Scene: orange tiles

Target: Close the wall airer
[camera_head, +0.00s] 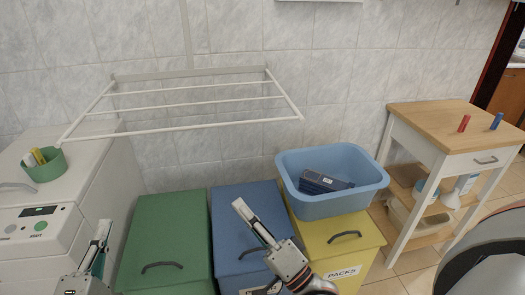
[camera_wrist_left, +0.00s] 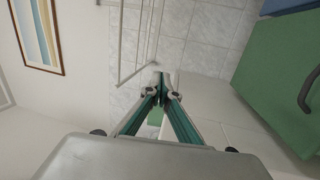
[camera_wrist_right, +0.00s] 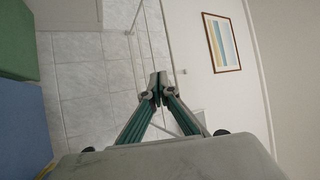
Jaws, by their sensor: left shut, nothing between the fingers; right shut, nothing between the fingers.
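The wall airer (camera_head: 190,131) is a white rack on the tiled wall, folded out, with its bars sticking out from the wall roughly level. Its frame also shows in the left wrist view (camera_wrist_left: 137,40) and in the right wrist view (camera_wrist_right: 138,60). My left gripper (camera_head: 103,230) is shut and empty, below the airer's left part and in front of the white machine. My right gripper (camera_head: 240,206) is shut and empty, below and right of the airer's middle, over the blue bin. Neither gripper touches the airer.
Green (camera_head: 165,225), blue (camera_head: 235,226) and yellow (camera_head: 350,250) lidded bins stand below. A blue tub (camera_head: 335,205) holding a dark blue pack is on the yellow one. A wooden trolley (camera_head: 440,125) stands right. A green pot (camera_head: 45,170) sits on the white machine (camera_head: 85,175) at left.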

